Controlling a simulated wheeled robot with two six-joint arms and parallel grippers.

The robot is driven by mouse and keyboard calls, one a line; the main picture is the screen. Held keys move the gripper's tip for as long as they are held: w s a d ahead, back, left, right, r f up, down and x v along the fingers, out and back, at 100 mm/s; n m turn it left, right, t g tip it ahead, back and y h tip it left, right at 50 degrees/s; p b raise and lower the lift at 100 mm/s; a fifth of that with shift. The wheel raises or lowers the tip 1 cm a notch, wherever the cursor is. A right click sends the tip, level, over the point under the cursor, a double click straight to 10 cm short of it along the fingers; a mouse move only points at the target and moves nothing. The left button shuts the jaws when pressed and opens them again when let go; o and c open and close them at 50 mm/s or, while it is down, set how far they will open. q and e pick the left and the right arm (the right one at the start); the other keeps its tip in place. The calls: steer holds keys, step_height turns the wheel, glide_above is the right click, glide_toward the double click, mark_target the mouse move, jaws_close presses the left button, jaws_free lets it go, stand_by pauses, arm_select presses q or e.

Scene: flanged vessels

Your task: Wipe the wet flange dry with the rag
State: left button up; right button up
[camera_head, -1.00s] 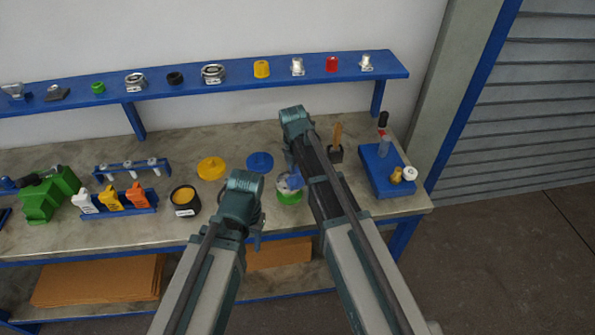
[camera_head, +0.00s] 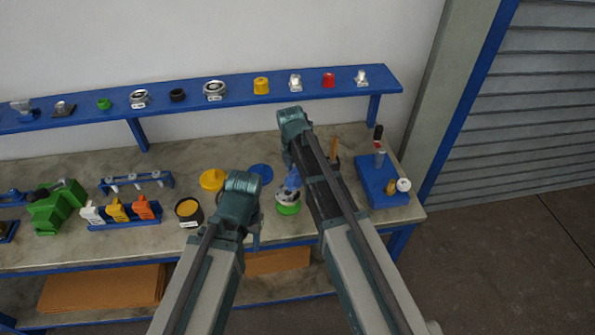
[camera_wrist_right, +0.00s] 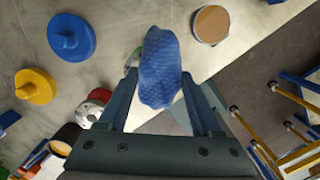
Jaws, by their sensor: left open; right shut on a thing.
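The flanged vessel (camera_head: 284,194) is a small grey metal piece on a green base (camera_head: 289,208) on the bench, partly behind my right arm. My right gripper (camera_wrist_right: 160,92) is shut on the blue rag (camera_wrist_right: 160,65), which hangs bunched between the fingers. In the head view the rag (camera_head: 293,179) shows just above the vessel; I cannot tell whether they touch. In the wrist view the rag covers most of what lies behind it. Any wetness is too small to see. My left gripper (camera_head: 256,236) is open and empty near the bench's front edge, left of the vessel.
A yellow lid (camera_head: 212,180) and a blue lid (camera_head: 262,173) lie behind the left gripper. A black tub (camera_head: 188,211) stands to its left. A blue tray (camera_head: 382,185) with small bottles is at the right. A blue shelf (camera_head: 220,100) runs along the wall.

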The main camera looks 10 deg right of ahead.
steer(key=shift+r, duration=0.1)
step_height(320, 180, up, 3)
steer(key=p, duration=0.3)
stand_by(0.6)
